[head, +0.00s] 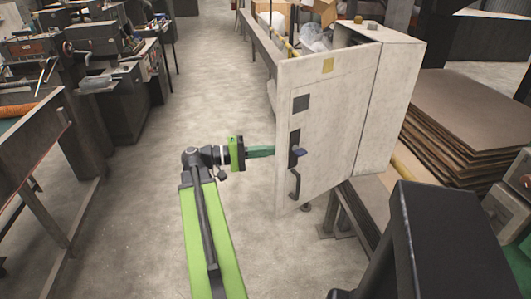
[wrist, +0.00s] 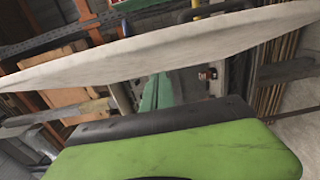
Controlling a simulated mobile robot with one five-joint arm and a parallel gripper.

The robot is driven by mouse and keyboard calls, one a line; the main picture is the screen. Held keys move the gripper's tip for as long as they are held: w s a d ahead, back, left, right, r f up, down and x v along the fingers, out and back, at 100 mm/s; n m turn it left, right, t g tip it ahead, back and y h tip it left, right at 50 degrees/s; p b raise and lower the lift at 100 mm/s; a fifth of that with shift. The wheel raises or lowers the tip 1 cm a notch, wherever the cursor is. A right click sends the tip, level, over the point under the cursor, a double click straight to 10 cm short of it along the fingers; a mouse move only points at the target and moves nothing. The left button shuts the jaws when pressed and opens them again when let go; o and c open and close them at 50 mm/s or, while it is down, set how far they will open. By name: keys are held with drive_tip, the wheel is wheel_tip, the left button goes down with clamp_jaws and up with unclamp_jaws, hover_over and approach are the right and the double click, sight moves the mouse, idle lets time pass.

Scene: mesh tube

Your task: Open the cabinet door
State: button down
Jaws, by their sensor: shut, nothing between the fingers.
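The cabinet (head: 402,90) is a worn off-white metal box at the right of the head view. Its door (head: 325,110) stands partly open, with its free edge to the left and a dark gap behind its top. The door carries a dark latch (head: 297,150) and a curved dark handle (head: 295,186). My gripper (head: 262,151) has green fingers, shut and empty, and reaches the door's left edge at about latch height. Whether it touches the door is unclear. In the wrist view the door (wrist: 150,45) is a pale band across the picture, close to the green fingers (wrist: 158,92).
A stack of brown sheets (head: 470,120) lies right of the cabinet. A long bench (head: 260,40) with boxes and plastic bags runs behind it. Machines (head: 110,70) and a workbench (head: 35,150) stand at the left. The floor (head: 200,90) between is clear.

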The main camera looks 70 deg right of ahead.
drive_tip(key=d+v, duration=0.1)
drive_tip(key=v, duration=1)
drive_tip(key=shift+w+d, duration=0.15)
drive_tip(key=shift+w, duration=0.45)
